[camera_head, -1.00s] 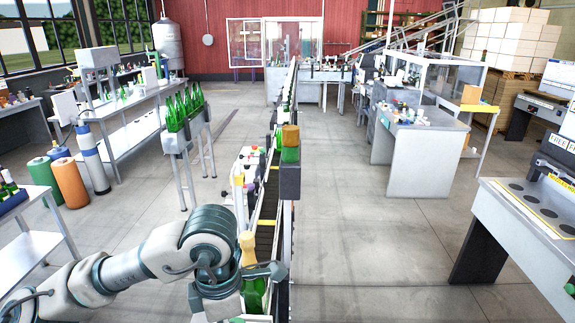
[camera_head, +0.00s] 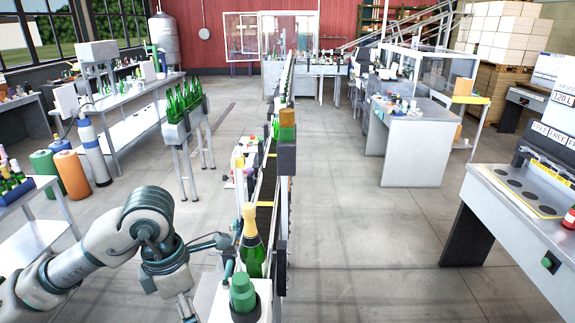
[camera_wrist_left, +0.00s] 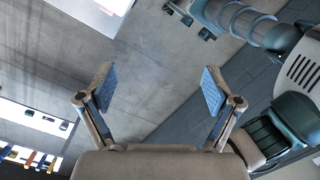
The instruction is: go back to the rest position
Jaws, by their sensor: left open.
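My left gripper is open and empty in the left wrist view (camera_wrist_left: 158,88), its two blue-padded fingers wide apart with bare floor beyond them. In the head view my left arm comes in from the lower left, and its hand is just left of the conveyor's near end. A green bottle with a gold foil top (camera_head: 251,240) stands upright there, apart from the hand as far as I can tell. A green capped object (camera_head: 243,293) sits in a dark holder in front of the bottle. My right gripper is not in view.
The conveyor (camera_head: 266,190) runs away toward the back, with a box-like unit (camera_head: 287,140) beside it. A rack of green bottles (camera_head: 183,105) stands at left. A grey workbench with dark round recesses (camera_head: 520,188) is at right. The floor (camera_head: 350,225) right of the conveyor is clear.

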